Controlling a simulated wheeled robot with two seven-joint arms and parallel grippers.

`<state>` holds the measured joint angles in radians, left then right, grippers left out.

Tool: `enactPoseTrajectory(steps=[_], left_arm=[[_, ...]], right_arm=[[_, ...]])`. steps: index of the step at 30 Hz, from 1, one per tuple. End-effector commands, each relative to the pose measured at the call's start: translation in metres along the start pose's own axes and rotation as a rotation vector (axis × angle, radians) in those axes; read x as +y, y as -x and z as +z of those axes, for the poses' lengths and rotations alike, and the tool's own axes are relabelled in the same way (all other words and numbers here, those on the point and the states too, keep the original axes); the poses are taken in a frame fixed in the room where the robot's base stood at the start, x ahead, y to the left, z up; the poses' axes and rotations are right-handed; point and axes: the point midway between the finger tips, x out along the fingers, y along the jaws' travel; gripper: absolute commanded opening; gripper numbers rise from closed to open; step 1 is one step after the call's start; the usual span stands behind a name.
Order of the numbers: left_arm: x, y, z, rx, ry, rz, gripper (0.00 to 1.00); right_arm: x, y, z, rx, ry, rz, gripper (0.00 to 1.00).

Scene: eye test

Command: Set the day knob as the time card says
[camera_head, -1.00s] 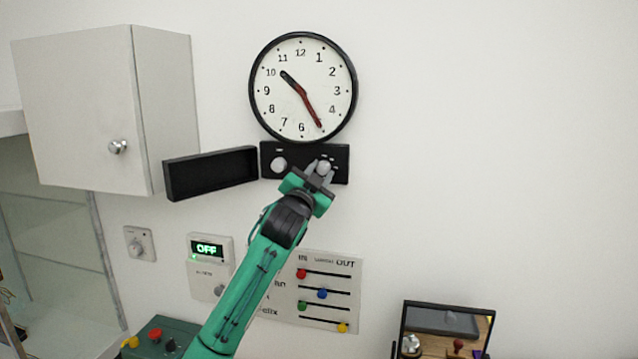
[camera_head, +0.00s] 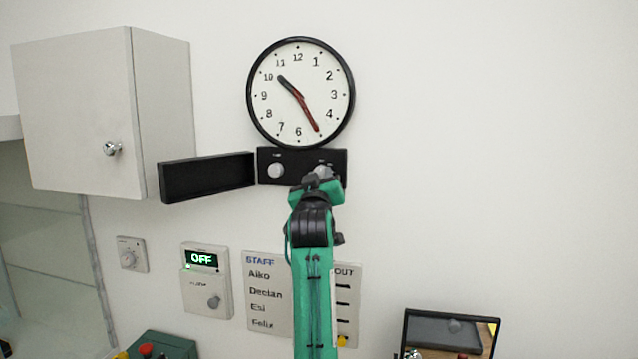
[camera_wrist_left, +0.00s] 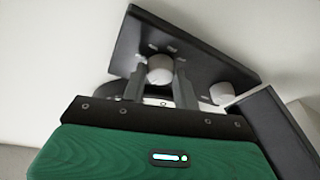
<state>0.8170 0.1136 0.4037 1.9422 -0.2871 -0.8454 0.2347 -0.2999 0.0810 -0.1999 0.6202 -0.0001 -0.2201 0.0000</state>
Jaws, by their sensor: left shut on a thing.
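A black panel (camera_head: 264,180) with two pale round knobs sits on the wall under a round clock (camera_head: 275,115). The clock has a black hand near 10 and a red hand near 5. My left gripper (camera_head: 322,178) reaches up from below and is shut on the panel's right knob (camera_wrist_left: 160,66), one finger on each side. The left knob (camera_head: 276,170) is free; it also shows in the left wrist view (camera_wrist_left: 222,92). The small labels above the knobs are too small to read. I cannot make out a time card. My right gripper is out of view.
An open black cover (camera_head: 207,178) juts out left of the panel. A white cabinet (camera_head: 85,110) hangs further left. Below are a small dial (camera_head: 131,254), an alarm box (camera_head: 207,281) reading OFF and a staff board (camera_head: 265,310). The wall to the right is bare.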

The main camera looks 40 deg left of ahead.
Motion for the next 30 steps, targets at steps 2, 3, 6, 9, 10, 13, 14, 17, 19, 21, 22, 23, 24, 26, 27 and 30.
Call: enactPoseTrajectory(steps=[2,3,6,9,10,13,14,17,19,21,22,23,24,26,27,30], left_arm=[[0.0011,0.0003,0.0012,-0.005,0.052,-0.015,0.07],[0.0013,0.0003,0.0013,-0.006,0.074,-0.023,0.07],[0.0013,0.0000,0.0009,-0.009,0.122,-0.039,0.07],[0.0017,0.0000,0.0008,-0.011,0.157,-0.051,0.07],[0.0017,-0.0001,0.0006,-0.011,0.166,-0.053,0.07],[0.0012,-0.0003,0.0004,-0.012,0.189,-0.062,0.07],[0.0012,-0.0002,0.0005,-0.012,0.193,-0.064,0.07],[0.0013,-0.0002,0.0006,-0.013,0.203,-0.067,0.07],[0.0012,-0.0002,0.0005,-0.013,0.206,-0.069,0.07],[0.0012,-0.0002,0.0004,-0.013,0.207,-0.069,0.07],[0.0012,-0.0003,0.0004,-0.013,0.207,-0.069,0.07],[0.0011,-0.0003,0.0004,-0.013,0.207,-0.069,0.07],[0.0011,-0.0003,0.0004,-0.013,0.207,-0.069,0.07],[0.0011,-0.0003,0.0004,-0.013,0.207,-0.069,0.07],[0.0011,-0.0002,0.0003,-0.013,0.207,-0.069,0.07],[0.0010,-0.0002,0.0003,-0.013,0.207,-0.069,0.35]], right_arm=[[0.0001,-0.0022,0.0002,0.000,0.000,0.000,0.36],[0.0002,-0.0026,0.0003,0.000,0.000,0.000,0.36],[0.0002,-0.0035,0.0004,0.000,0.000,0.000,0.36],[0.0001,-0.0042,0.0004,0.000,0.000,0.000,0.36],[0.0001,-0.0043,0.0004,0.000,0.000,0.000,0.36],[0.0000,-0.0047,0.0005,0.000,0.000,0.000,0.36],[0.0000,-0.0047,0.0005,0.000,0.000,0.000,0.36],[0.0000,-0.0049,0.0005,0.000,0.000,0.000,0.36],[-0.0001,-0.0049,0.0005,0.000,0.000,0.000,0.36],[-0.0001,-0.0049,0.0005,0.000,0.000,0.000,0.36],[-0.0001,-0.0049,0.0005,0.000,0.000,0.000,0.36],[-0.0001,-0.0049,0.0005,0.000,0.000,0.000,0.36],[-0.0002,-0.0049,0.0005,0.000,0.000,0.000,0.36],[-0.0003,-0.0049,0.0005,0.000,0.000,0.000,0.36],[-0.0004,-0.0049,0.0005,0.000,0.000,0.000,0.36],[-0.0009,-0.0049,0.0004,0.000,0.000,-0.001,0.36]])
